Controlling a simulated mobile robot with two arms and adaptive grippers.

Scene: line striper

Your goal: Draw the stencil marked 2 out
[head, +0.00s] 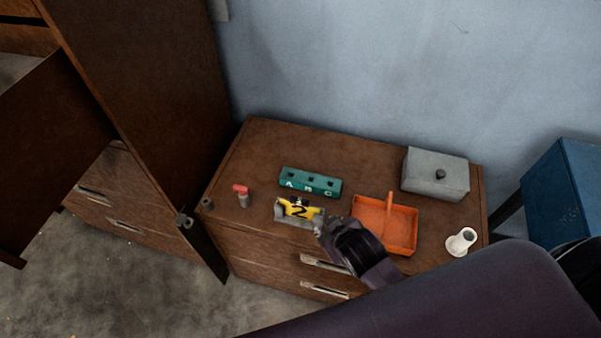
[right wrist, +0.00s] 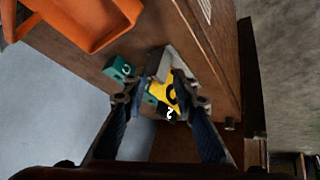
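The yellow stencil (head: 299,209) marked 2 stands in a grey holder (head: 287,218) near the front edge of the wooden dresser top. My right gripper (head: 324,228) is just right of the holder in the head view. In the right wrist view the two fingers (right wrist: 158,98) are spread apart, with the yellow stencil (right wrist: 163,90) between and beyond them. The right-hand finger overlaps the stencil in that picture; I cannot tell whether it touches. My left gripper is not in view.
An orange tray (head: 403,239), a grey lidded box (head: 434,180) and a white flanged piece (head: 461,242) stand to the right. A small red-topped item (head: 242,196) stands left. A tall brown cabinet (head: 150,100) rises at left.

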